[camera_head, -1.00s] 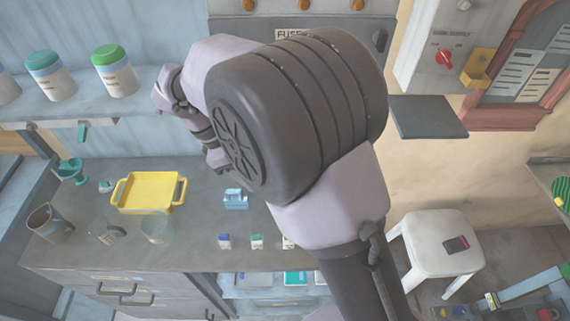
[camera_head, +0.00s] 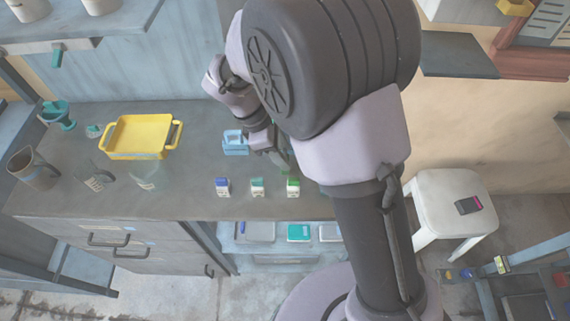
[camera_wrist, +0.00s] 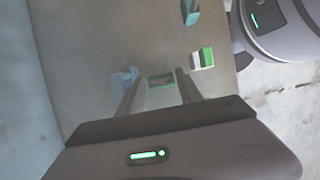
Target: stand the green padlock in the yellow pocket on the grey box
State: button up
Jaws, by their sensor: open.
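My gripper (camera_wrist: 158,88) is open and points down over the grey counter. A small green-edged thing (camera_wrist: 161,80) shows between its fingers in the wrist view. It looks like the green padlock, but I cannot make out its shackle. In the head view my arm hides most of that spot, and only a dull green bit (camera_head: 283,160) shows beside my gripper (camera_head: 272,152). The yellow pocket (camera_head: 515,6) is at the top right edge of the head view, mostly cut off. The grey box (camera_head: 465,10) beside it is also cut off.
A light blue thing (camera_wrist: 124,78) lies close to the left finger. A yellow tray (camera_head: 140,138) is far left.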

grip_shut()
jog(key=shift+r, duration=0.1)
